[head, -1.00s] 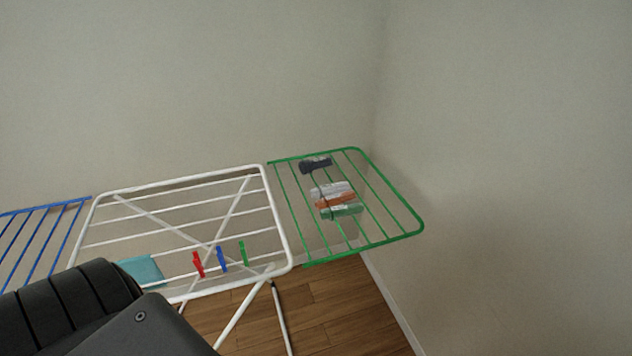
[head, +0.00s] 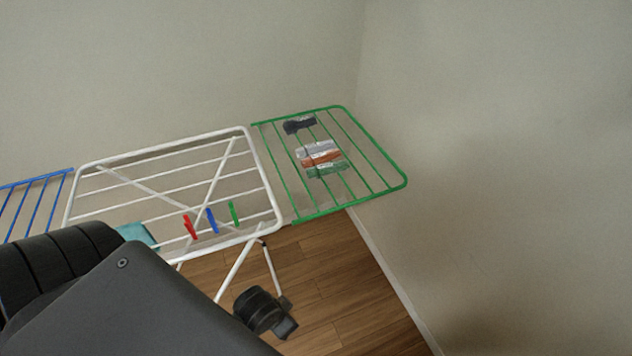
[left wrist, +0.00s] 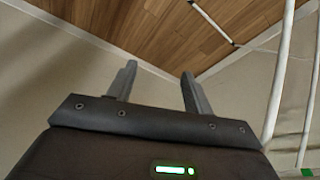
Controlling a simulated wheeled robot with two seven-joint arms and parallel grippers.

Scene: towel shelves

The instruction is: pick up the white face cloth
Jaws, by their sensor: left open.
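A small whitish-grey cloth (head: 317,149), which looks like the white face cloth, lies on the green rack wing at the right, behind an orange cloth and a green cloth in a close row. My left gripper (left wrist: 159,70) is open and empty in the left wrist view, its two fingers apart over bare floor and wall. It is away from the cloth, which that view does not show. In the head view my left arm crosses the lower left, and its fingers cannot be made out.
An orange cloth (head: 322,160), a green cloth (head: 327,172) and a dark item (head: 299,126) share the green wing (head: 396,186). The white rack frame (head: 262,165) carries red, blue and green pegs and a teal cloth (head: 140,234). Walls stand behind and right.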

